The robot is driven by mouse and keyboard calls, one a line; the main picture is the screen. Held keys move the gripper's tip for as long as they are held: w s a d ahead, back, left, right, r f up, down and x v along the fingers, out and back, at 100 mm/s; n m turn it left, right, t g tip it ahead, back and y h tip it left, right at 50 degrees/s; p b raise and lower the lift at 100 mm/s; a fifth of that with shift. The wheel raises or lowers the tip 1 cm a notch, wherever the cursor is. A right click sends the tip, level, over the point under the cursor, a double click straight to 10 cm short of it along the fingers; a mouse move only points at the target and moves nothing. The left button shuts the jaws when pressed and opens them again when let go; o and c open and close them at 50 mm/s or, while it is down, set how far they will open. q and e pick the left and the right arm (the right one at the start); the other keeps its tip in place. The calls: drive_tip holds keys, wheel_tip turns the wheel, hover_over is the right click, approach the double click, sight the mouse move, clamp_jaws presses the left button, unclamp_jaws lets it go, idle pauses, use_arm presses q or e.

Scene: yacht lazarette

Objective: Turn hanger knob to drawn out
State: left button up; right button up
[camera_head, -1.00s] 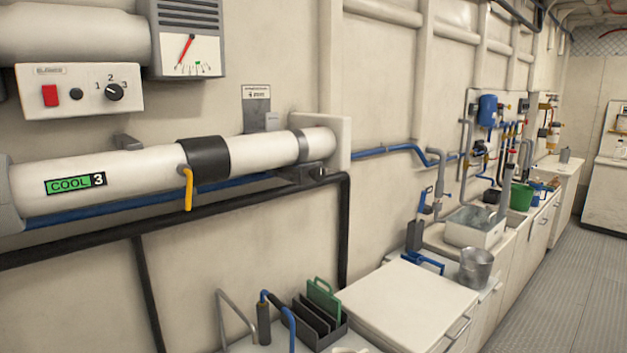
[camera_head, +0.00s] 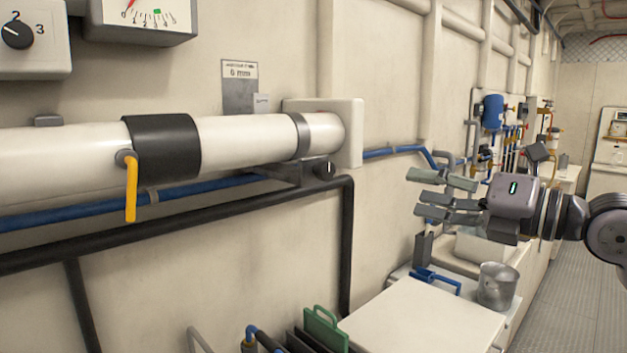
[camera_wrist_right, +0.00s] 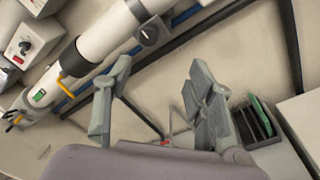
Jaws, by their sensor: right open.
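The hanger knob (camera_head: 325,169) is a small dark round knob with a pale mark on its face. It sits on the grey hanger bracket (camera_head: 291,172) under the right end of the white pipe (camera_head: 238,139). The knob also shows near the top of the right wrist view (camera_wrist_right: 149,35). My right gripper (camera_head: 428,194) is open and empty, to the right of the knob and a little lower in the head view, clearly apart from it. In the wrist view its two fingers (camera_wrist_right: 162,80) are spread wide with nothing between them. My left gripper is not in view.
A label plate (camera_head: 240,86) reading "0 mm" is on the wall above the pipe. A black pipe (camera_head: 250,207) runs below the knob. A white counter (camera_head: 422,318) and metal pot (camera_head: 497,286) stand lower right.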

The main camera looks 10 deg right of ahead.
drive_tip(key=n, duration=0.1)
drive_tip(key=p, duration=0.7)
approach(330, 171)
drive_tip(key=x, duration=0.8)
drive_tip(key=shift+w+a, duration=0.1)
drive_tip(key=shift+a, duration=0.1)
drive_tip(key=shift+w+a, duration=0.3)
drive_tip(key=shift+w, duration=0.1)
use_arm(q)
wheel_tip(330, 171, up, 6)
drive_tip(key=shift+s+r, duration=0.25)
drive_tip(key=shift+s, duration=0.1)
use_arm(e)
drive_tip(key=shift+c, duration=0.5)
drive_tip(key=shift+c, duration=0.6)
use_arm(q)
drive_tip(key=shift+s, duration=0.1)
use_arm(e)
drive_tip(key=c, duration=0.9)
